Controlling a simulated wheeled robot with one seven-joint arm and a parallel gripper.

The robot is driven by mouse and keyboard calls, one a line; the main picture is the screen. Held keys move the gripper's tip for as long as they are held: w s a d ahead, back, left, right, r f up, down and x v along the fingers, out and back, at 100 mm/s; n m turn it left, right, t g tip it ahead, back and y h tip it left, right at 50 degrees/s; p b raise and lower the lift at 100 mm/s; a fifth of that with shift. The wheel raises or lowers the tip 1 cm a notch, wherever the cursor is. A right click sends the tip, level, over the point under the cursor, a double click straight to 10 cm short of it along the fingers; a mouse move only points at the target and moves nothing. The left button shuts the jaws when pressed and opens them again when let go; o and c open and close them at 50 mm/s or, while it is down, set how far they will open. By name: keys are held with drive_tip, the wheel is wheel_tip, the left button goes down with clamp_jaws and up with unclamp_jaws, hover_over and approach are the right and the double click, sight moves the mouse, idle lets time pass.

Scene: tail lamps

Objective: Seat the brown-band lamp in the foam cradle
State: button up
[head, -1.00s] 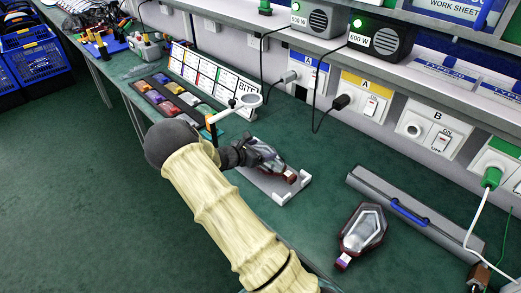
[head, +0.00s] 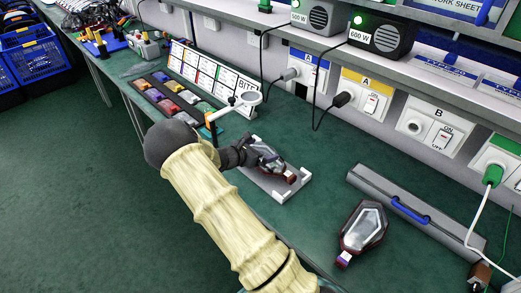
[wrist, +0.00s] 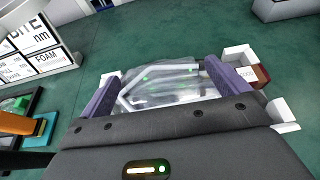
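The brown-band lamp (head: 268,157) has a clear faceted lens, a dark body and a red-brown end (head: 290,178). It lies at the foam cradle (head: 269,187), a grey base with white corner blocks on the green bench. My gripper (head: 252,153) is at the lamp's far end. In the wrist view, the lamp's lens (wrist: 160,85) lies between my two purple-grey fingers (wrist: 163,85), which appear closed against it. The brown end pokes out past the right finger, between two white corner blocks. Whether the lamp's underside rests on the base is hidden.
A second lamp (head: 362,228) with a purple-and-white band lies at the right. A grey bar with a blue handle (head: 408,210) lies behind it.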

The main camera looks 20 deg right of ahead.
drive_tip(key=shift+a, duration=0.1)
drive_tip(key=v, duration=1.7)
